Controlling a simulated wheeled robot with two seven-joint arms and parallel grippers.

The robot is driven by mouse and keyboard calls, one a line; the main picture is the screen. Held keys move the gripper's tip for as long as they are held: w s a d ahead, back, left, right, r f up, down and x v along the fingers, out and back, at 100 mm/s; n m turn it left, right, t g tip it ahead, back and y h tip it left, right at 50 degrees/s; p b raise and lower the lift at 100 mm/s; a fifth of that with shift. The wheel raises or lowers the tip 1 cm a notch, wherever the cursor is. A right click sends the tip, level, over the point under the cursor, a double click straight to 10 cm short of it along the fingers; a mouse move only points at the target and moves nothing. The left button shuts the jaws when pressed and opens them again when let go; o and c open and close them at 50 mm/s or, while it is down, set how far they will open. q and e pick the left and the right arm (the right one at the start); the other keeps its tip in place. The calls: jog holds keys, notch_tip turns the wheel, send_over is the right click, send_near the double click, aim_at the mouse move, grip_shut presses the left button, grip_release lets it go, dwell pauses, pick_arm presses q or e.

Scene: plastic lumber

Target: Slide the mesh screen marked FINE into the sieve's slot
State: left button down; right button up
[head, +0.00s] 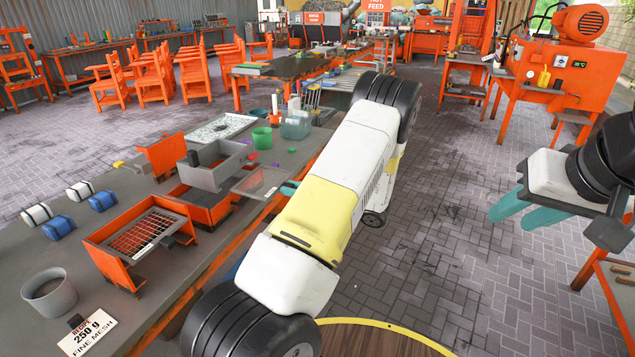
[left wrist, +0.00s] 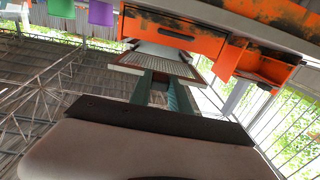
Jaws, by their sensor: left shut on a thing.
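In the head view, the sieve is an orange stand (head: 205,207) with a grey hopper (head: 215,168) on top, on the bench. A flat, pale-framed mesh screen (head: 260,181) is at its right side, over the bench edge. My left gripper (head: 288,188) is shut on this screen; my arm mostly hides it. In the left wrist view, the teal fingers (left wrist: 163,92) hold the screen (left wrist: 165,65) close to an orange body (left wrist: 175,40) with a dark slit. I cannot tell whether its edge has entered, and cannot read its marking. My right gripper (head: 525,208) is open and empty, away from the bench.
An orange holder (head: 140,240) with a wire grid stands left of the sieve. A grey cup (head: 48,292), a card (head: 87,333) reading "RECIPE 250 g FINE MESH", blue and white rolls (head: 58,227), and a green cup (head: 262,137) are on the bench. The brick floor is open to the right.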

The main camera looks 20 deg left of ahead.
aim_at(247, 177)
pick_arm(q)
jog(key=shift+w+a, duration=0.1)
jog(key=shift+a, duration=1.6)
jog(key=shift+w+a, duration=0.15)
jog(key=shift+a, duration=2.1)
jog(key=shift+w+a, duration=0.2)
jog(key=shift+a, duration=2)
jog(key=shift+w+a, duration=0.15)
jog(key=shift+a, duration=2.1)
jog(key=c, duration=1.1)
grip_release()
